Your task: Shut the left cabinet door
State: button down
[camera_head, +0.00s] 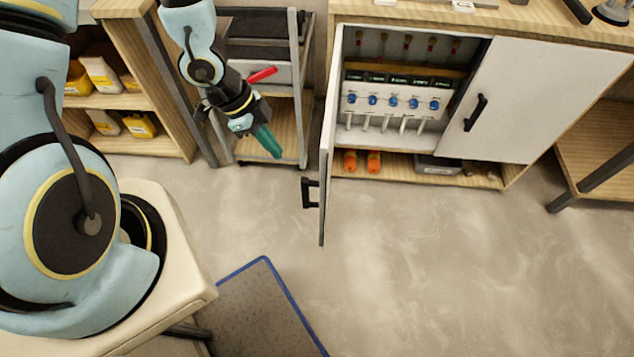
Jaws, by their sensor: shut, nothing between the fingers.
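The left cabinet door (327,140) is white and stands open, swung out toward me and seen almost edge-on. Its black handle (309,193) is on the left-facing side near the free end. The cabinet (350,28) is wooden, and its right door (545,95) with a black handle is shut. My gripper (268,143) has teal fingers, is shut and empty, and points down and right. It is in the air to the left of the open door, apart from it, and up and left of the handle.
A wheeled cart (296,95) with a red-handled item (262,75) stands behind my gripper. A wooden shelf (150,147) with yellow bins is at the left. Tools hang inside the cabinet. A blue-edged mat (255,310) lies on the floor. The floor (420,260) before the cabinet is clear.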

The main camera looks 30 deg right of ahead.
jog(key=s+d+f+p, duration=0.1)
jog(key=s+d+f, duration=0.4)
jog(key=f, duration=0.4)
jog(key=shift+d, duration=0.4)
jog(key=shift+f, duration=0.1)
